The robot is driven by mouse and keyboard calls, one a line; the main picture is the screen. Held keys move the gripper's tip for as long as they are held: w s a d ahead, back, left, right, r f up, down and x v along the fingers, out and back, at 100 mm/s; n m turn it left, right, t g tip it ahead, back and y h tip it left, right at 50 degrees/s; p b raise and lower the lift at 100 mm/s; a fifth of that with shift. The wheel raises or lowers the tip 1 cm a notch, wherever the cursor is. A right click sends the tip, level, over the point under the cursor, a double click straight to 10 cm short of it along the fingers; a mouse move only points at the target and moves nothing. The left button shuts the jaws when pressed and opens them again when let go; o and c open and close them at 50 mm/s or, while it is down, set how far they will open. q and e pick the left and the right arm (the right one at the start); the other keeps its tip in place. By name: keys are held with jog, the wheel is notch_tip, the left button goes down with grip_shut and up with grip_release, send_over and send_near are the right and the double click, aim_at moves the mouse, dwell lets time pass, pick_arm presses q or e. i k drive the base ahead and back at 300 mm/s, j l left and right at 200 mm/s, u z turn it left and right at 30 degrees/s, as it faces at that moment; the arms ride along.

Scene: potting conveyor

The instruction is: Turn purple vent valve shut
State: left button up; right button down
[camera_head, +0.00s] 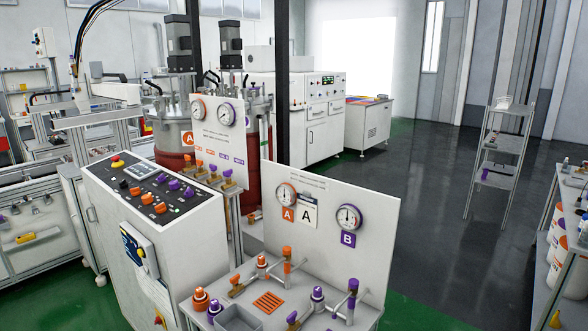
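Purple-handled valves show in the head view. On the near bench a purple upright handle (353,286) tops a pipe at the right, and a brass valve with a purple handle (293,318) sits lower left of it. A purple-topped fitting (318,293) stands between them. Small purple-handled brass valves (227,174) sit under the rear gauge panel. I cannot tell which is the vent valve or read its open or shut position. Neither gripper is in view.
A white panel (374,200) with gauges A and B stands behind the near bench. Orange valves (287,254) sit left of the purple ones. A control cabinet (160,235) with knobs stands left. Dark floor (440,180) lies clear to the right, before a shelf rack (505,145).

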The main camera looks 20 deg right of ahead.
aim_at(227, 174)
jog(key=i+j+z, duration=0.1)
jog(key=j+z, duration=0.6)
jog(key=z, duration=0.25)
jog(key=j+z, duration=0.45)
jog(key=k+j+z, duration=0.1)
jog(key=j+z, duration=0.2)
jog(key=j, duration=0.1)
